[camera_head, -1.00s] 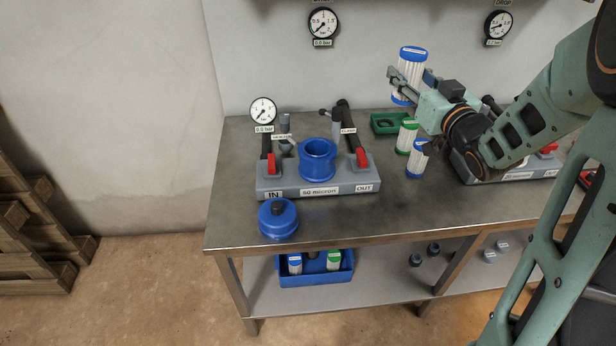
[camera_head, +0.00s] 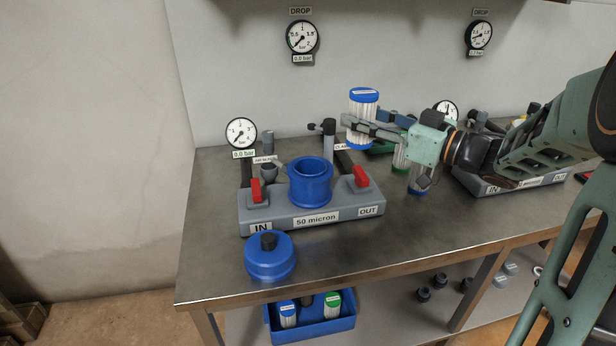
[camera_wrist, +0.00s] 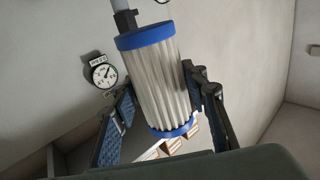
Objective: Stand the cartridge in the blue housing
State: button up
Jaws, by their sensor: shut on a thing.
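My gripper (camera_head: 372,127) is shut on a white pleated cartridge with blue end caps (camera_head: 362,120). It holds the cartridge upright in the air, above and to the right of the blue housing (camera_head: 310,184). The wrist view shows the cartridge (camera_wrist: 158,80) between my two fingers, slightly tilted in that picture. The blue housing is an open-topped round cup on a grey base labelled "50 micron", between the IN and OUT labels. Its inside is mostly hidden. A blue lid with a dark knob (camera_head: 269,258) lies on the bench in front of the base.
Red-handled valves (camera_head: 361,178) and a gauge (camera_head: 241,133) stand around the housing. A grey post (camera_head: 329,140) rises behind it, close to the held cartridge. Other cartridges (camera_head: 420,180) stand behind my arm. A blue bin (camera_head: 318,325) sits on the lower shelf.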

jog(key=b, duration=0.3)
send_over(299, 162)
jog(key=w+v, duration=0.1)
jog(key=v, duration=0.4)
notch_tip(299, 162, down, 7)
jog(key=shift+s, duration=0.15)
jog(key=f+b, duration=0.1)
jog(key=f, duration=0.1)
jog(key=a+f, duration=0.1)
jog(key=f, duration=0.1)
jog(key=shift+a+f+b, duration=0.2)
jog(key=shift+f+b, duration=0.05)
jog(key=shift+b, duration=0.15)
jog(key=shift+c, duration=1.2)
jog(key=shift+d+f+b, duration=0.1)
jog(key=shift+f+b, duration=0.2)
jog(key=shift+f, duration=0.45)
jog(key=o, duration=1.5)
jog(key=shift+f, duration=0.2)
jog(key=shift+r, duration=0.25)
jog(key=p+v, duration=0.1)
jog(key=v, duration=0.3)
jog(key=r+p+v, duration=0.1)
jog(key=v, duration=0.7)
jog(key=shift+r+p, duration=0.2)
jog(key=shift+p, duration=0.2)
